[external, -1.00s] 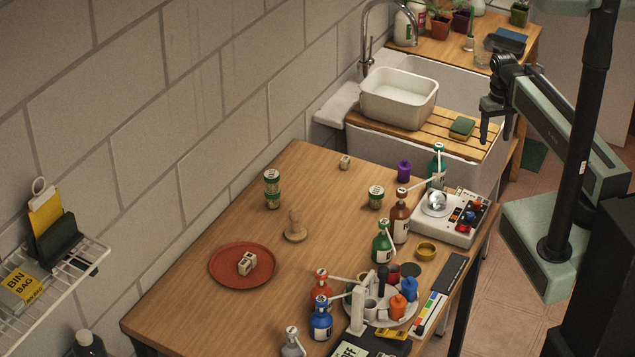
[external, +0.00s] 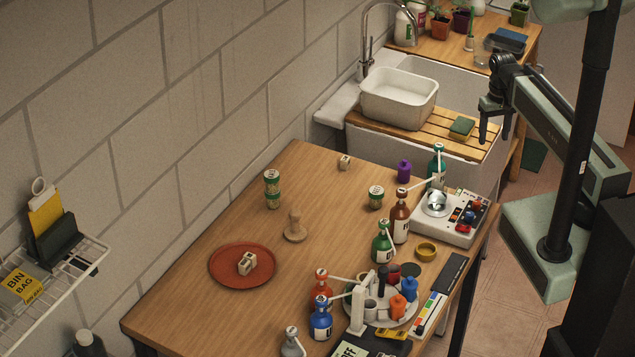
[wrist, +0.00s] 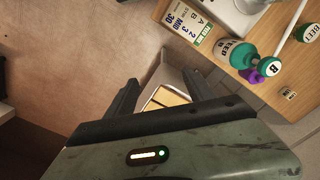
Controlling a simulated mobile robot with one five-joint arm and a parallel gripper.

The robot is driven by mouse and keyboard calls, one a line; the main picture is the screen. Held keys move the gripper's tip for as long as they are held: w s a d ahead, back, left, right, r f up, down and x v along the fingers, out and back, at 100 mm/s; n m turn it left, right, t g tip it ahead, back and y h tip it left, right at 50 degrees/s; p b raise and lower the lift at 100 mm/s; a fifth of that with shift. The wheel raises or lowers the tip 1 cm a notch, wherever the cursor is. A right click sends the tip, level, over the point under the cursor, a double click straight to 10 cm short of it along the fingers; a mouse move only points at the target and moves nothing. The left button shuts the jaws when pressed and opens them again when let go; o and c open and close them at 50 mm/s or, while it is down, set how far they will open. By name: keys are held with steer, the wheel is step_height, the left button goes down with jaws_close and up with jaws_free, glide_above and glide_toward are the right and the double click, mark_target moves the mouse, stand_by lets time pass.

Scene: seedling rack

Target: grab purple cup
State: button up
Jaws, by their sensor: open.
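The purple cup (external: 404,171) stands near the far edge of the wooden table, left of the teal pump bottle (external: 437,166). In the wrist view the purple cup (wrist: 251,76) shows at the right, partly hidden by the teal bottle (wrist: 243,55). My gripper (external: 494,122) is up to the right of the cup, beyond the table's right side and apart from it. In the wrist view my gripper (wrist: 161,94) has its two fingers spread, with nothing held between them.
A white device (external: 456,217) with a silver dome stands right of the cup. A brown bottle (external: 400,218) and a green-lidded tin (external: 376,197) stand nearer. A sink (external: 425,142) with a draining board is behind. The table's left middle is fairly clear.

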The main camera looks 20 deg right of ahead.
steer(key=shift+c, duration=0.3)
steer(key=m+g+y+b, duration=0.5)
steer(key=m+y+b, duration=0.85)
steer(key=b, duration=1.45)
glide_toward(404, 171)
steer(key=w+a+f, duration=0.1)
steer(key=f, duration=0.1)
steer(key=shift+h, duration=0.45)
steer(key=b+x, duration=0.3)
steer(key=x, duration=0.4)
steer(key=shift+a+f, duration=0.15)
steer(key=shift+a, duration=0.4)
jaws_close()
